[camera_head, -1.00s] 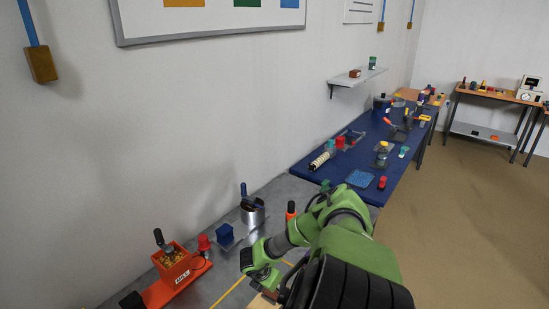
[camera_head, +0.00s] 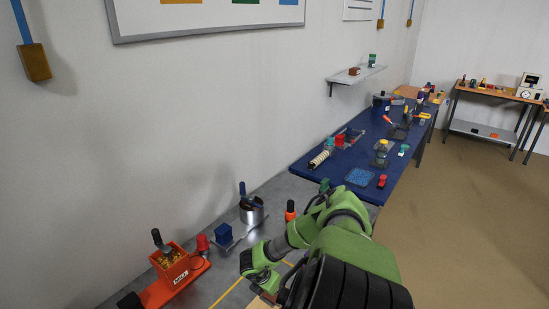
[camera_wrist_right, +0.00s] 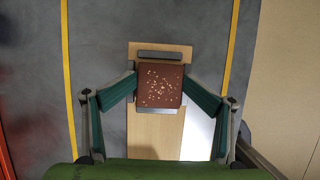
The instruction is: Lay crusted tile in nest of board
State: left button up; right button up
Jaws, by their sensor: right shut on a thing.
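The crusted tile (camera_wrist_right: 160,86) is a brown square with pale specks. In the right wrist view my right gripper (camera_wrist_right: 160,88) is shut on it, a green finger against its left and right sides. Below the tile lies a light wooden board (camera_wrist_right: 155,134). A dark slot (camera_wrist_right: 162,53) shows in the board just beyond the tile's far edge. The tile covers the middle of the board, and its height above it is hard to tell. In the head view my right arm hides the tile. My left gripper is not in view.
Yellow lines (camera_wrist_right: 69,80) run on the grey bench on both sides of the board. In the head view an orange box (camera_head: 174,263), a red knob (camera_head: 203,243), a blue block (camera_head: 223,232) and a metal pot (camera_head: 252,213) stand left of my arm. A blue table (camera_head: 345,168) lies beyond.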

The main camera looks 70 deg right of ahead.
jog(key=shift+a, duration=0.2)
jog(key=shift+r, duration=0.25)
jog(key=shift+w+d+r+p, duration=0.1)
jog(key=shift+w+r+p, duration=0.05)
jog(key=shift+r+p, duration=0.5)
jog(key=b+v, duration=0.4)
jog(key=v, duration=0.7)
jog(key=shift+r, duration=0.2)
